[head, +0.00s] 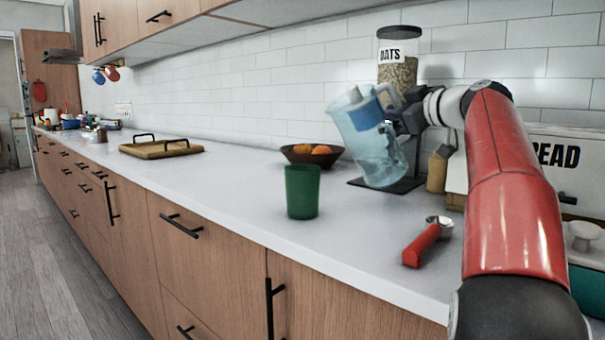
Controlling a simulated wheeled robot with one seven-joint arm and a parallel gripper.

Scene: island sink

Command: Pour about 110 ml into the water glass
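A green cup (302,191), the only drinking vessel I can make out, stands upright on the white counter near its front edge. A clear blue-tinted pitcher (375,150) is tilted to the left, its spout toward the upper left. It is above or at a dark flat mat (400,186); I cannot tell if they touch. My gripper (408,113) is at the pitcher's handle on its right side and appears closed on it, though the fingers are partly hidden. The pitcher is to the right of and behind the cup. No stream shows, and the cup's inside is hidden.
A red-handled scoop (428,241) lies right of the cup. A fruit bowl (313,156) is behind it. An oats jar (397,60) and bread box (562,165) stand near the wall. A wooden tray (161,149) is farther left; counter between is clear.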

